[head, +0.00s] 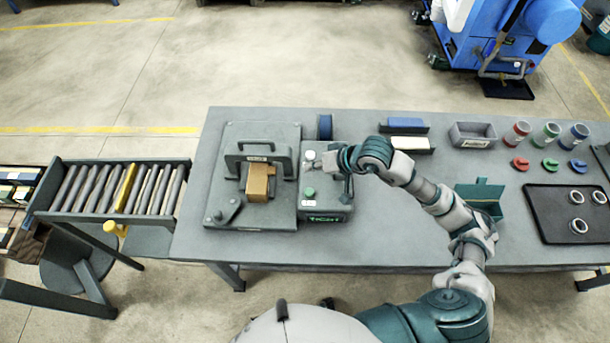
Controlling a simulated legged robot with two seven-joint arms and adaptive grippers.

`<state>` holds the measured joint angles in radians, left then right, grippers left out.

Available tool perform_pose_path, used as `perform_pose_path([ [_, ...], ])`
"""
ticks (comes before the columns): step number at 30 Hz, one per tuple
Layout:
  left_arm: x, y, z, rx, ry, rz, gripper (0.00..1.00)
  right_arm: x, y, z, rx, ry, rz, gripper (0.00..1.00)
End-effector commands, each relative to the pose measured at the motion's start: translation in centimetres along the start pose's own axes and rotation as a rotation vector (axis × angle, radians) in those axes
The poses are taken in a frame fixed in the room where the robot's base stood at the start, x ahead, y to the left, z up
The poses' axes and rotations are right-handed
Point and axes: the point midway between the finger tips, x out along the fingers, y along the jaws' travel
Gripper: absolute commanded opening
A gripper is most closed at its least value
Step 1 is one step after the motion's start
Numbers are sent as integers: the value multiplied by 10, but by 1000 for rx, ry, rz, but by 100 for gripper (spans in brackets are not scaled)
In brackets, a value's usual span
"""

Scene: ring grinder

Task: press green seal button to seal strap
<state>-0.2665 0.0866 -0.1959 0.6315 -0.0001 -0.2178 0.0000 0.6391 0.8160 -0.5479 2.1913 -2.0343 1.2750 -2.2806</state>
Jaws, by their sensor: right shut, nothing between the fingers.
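The green seal button (309,191) sits on top of a grey control box (325,213) with a lit green display on its front. My right gripper (347,192) is shut and empty, over the right side of this box. Its fingers point down, to the right of the green button and apart from it in the picture. The arm covers part of the box's back right. A brown carton (258,183) sits in the grey strapping machine (232,150) just left of the control box. I cannot make out a strap on the carton. My left gripper is out of view.
A pale button (309,156) sits behind the green one. A roller conveyor (120,160) meets the grey table (390,238) at left. Bins, coloured rings and a black tray (548,215) occupy its right. The table's front middle is clear.

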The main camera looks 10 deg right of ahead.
Motion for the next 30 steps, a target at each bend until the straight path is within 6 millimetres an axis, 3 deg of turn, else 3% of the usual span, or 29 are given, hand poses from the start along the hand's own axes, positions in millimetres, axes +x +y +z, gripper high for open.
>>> perform_pose_path([
  [7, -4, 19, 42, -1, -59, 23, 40, 3, -1, -1, 1, -3, 0, 0],
  [11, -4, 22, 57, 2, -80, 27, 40, 7, 0, -1, 3, -5, 0, 0],
  [14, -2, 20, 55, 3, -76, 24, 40, 12, 4, 3, 5, -6, -1, 0],
  [21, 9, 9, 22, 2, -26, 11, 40, 33, 22, 21, 6, -7, -3, 0],
  [27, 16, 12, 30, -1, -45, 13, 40, 51, 35, 32, 3, -3, -3, 0],
  [30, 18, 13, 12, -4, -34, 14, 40, 55, 38, 36, 3, -3, -3, 0],
])
